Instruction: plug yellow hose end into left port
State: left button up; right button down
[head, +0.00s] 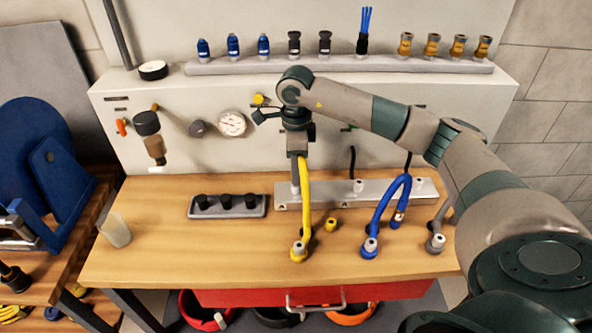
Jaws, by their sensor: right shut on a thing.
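My right gripper (298,152) is pointing down over the left end of the grey port bar (330,197) and is shut on the yellow hose end. A grey piece (295,177) shows just below the fingers, in line with the bar's left end. The left port itself is hidden behind this piece and the hose. I cannot tell whether the end is in the port or just above it. My left gripper is out of view.
A blue hose (381,207) loops up to the right of the yellow one, with a grey hose fitting (435,243) beyond it. A small yellow fitting (330,225) stands close by. A tray with black caps (227,212) lies left. The table's front left is clear beside a cup (115,231).

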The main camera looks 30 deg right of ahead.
jog(key=shift+b, duration=0.5)
dwell(1.0)
dwell(0.4)
jog(key=shift+f+b, duration=0.3)
jog(key=shift+f, duration=0.05)
jog(key=shift+s+d+f+b, duration=0.1)
jog(key=shift+d+f+b, duration=0.15)
jog(key=shift+f, duration=0.2)
